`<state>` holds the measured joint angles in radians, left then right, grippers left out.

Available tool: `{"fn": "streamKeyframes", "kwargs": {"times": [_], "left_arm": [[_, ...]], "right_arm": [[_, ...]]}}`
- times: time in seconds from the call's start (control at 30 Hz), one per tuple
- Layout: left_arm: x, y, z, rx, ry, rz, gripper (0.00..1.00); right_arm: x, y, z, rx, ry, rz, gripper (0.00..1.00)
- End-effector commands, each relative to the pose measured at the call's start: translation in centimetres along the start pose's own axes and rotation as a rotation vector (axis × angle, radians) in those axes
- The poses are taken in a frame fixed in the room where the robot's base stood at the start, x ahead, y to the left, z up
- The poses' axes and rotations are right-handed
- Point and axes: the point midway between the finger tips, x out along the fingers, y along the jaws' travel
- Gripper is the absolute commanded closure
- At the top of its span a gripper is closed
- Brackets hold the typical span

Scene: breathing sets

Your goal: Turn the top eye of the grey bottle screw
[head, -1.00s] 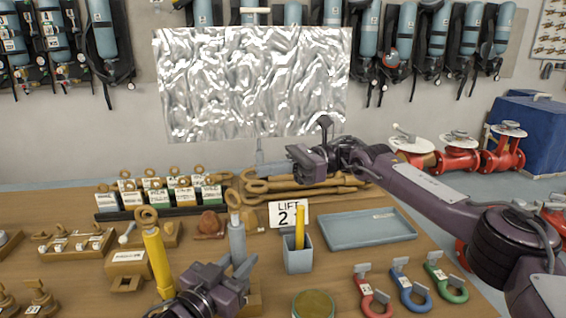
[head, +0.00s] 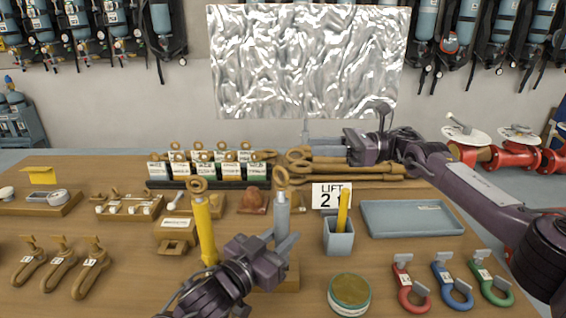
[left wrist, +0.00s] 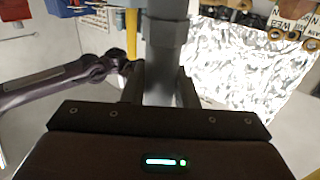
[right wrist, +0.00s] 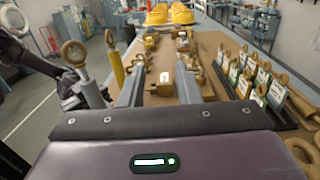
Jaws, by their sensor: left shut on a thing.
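The grey bottle screw (head: 282,216) stands upright on a wooden block, with its brown top eye (head: 281,178) uncovered. My left gripper (head: 284,245) is shut on its grey body, below the eye; in the left wrist view the grey body (left wrist: 165,65) sits between the fingers. My right gripper (head: 322,141) hangs above the back of the bench, to the right of the eye and apart from it. In the right wrist view its fingers (right wrist: 158,85) are spread and empty, and the grey screw's eye (right wrist: 73,52) shows at the left.
A yellow bottle screw (head: 204,230) stands just left of the grey one. A grey cup (head: 339,242) with a yellow stick and the LIFT 2 sign (head: 325,190) are close on the right. A blue-grey tray (head: 412,218), coloured shackles (head: 410,290) and a round tin (head: 349,294) lie further right.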

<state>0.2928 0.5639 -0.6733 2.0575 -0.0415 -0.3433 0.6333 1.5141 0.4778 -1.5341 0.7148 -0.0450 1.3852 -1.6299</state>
Motion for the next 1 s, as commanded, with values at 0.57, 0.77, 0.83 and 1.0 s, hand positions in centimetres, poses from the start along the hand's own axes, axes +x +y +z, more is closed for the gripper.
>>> {"fn": "streamKeyframes", "kwargs": {"times": [0.57, 0.77, 0.83, 1.0], "left_arm": [[0.0, 0.0, 0.0, 0.000, 0.000, -0.001, 1.00], [0.0, 0.0, 0.0, 0.000, 0.000, -0.001, 1.00], [0.0, 0.0, 0.0, 0.000, 0.000, -0.001, 1.00], [0.0, 0.0, 0.0, 0.000, 0.000, -0.001, 1.00]], "right_arm": [[2.8, 5.8, 0.3, 0.013, -0.029, -0.442, 0.70], [3.2, 10.4, 0.9, 0.002, -0.021, -0.595, 0.70], [3.2, 12.3, 1.1, -0.003, -0.016, -0.649, 0.70], [3.4, 16.8, 1.4, -0.018, -0.001, -0.763, 0.70]]}}
